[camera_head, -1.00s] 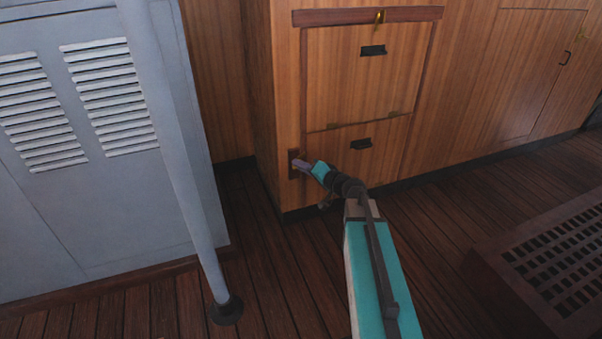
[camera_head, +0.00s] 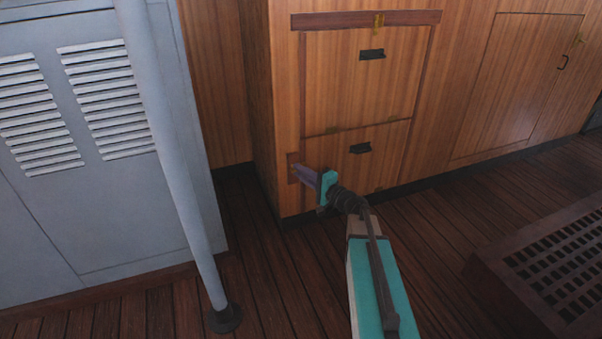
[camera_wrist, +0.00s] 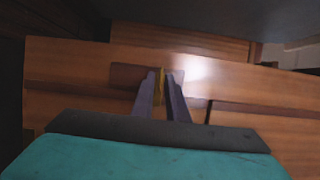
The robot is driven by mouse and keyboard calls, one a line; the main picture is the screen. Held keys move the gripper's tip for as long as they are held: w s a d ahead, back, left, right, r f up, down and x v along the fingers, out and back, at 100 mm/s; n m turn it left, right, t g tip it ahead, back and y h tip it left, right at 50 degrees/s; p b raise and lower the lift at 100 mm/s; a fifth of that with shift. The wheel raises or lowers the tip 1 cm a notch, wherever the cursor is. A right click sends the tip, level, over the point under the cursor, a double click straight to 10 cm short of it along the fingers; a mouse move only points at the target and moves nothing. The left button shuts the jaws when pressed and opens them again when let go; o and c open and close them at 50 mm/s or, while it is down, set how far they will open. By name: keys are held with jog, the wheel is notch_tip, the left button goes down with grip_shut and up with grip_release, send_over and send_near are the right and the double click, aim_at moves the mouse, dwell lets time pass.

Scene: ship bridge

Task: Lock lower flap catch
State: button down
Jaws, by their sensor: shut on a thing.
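The lower flap (camera_head: 350,168) is a wooden panel with a black pull, low on the cabinet front, and it looks closed. Its brass catch (camera_wrist: 161,84) sits on a dark wood plate at the flap's left side; the plate (camera_head: 292,160) shows in the head view. My gripper (camera_head: 302,173) reaches the plate from the right, and its purple-grey fingers are shut on the catch. In the wrist view the fingers (camera_wrist: 161,80) stand on both sides of the brass piece. The fingers hide most of the catch in the head view.
The upper flap (camera_head: 340,85) has its own brass catch (camera_head: 379,20) on the top rail. A grey louvred locker (camera_head: 90,220) and a grey pole (camera_head: 180,180) stand to the left. A raised grating (camera_head: 520,260) lies at right. Wooden floor between is clear.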

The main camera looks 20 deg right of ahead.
jog(key=shift+w, duration=0.1)
jog(key=c, duration=2)
grip_release()
jog(key=p+v, duration=0.5)
jog(key=v, duration=0.9)
jog(key=shift+a, duration=0.1)
